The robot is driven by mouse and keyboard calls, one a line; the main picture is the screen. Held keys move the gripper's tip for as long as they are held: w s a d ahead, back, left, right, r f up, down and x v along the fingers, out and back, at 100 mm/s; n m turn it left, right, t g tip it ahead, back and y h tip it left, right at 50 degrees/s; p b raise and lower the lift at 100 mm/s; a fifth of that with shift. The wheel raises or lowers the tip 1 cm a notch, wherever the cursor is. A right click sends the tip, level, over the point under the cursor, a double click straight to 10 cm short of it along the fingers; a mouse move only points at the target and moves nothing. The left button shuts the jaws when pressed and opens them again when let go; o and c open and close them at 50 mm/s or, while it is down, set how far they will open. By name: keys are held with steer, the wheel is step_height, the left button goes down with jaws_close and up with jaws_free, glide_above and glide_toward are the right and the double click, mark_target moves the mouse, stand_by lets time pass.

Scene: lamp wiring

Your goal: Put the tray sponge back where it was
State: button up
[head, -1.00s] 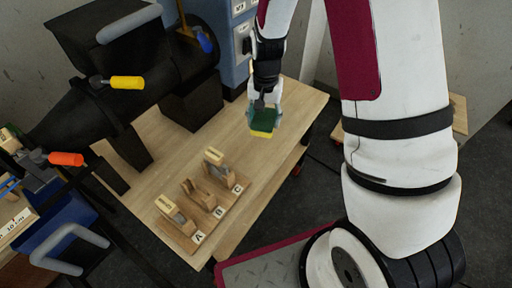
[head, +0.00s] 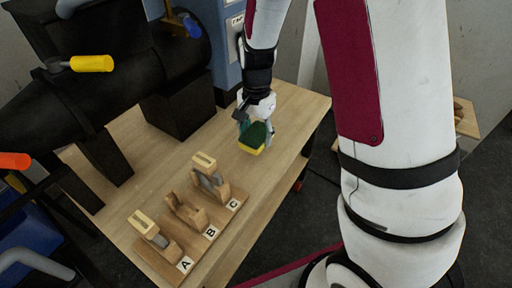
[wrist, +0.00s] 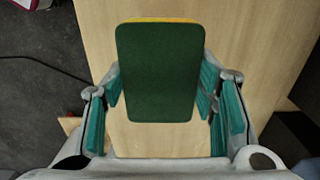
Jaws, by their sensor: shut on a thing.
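The sponge (head: 254,138) has a dark green top and a yellow underside. My gripper (head: 256,128) is shut on the sponge, low over the right part of the wooden table (head: 284,108). In the wrist view the sponge (wrist: 160,72) sits between the teal-padded fingers, green face toward the camera, with a strip of yellow at its far edge. I cannot tell whether its underside touches the table. No tray can be made out.
A wooden rack (head: 192,236) with slots marked A, B and C stands at the table's front, holding wooden-handled pieces. A black machine (head: 90,90) with yellow and orange handles fills the left. The table between rack and sponge is clear.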

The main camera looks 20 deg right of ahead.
steer(key=shift+f+b, duration=0.65)
steer(key=shift+f, duration=1.5)
steer(key=shift+f, duration=0.15)
steer(key=o, duration=1.1)
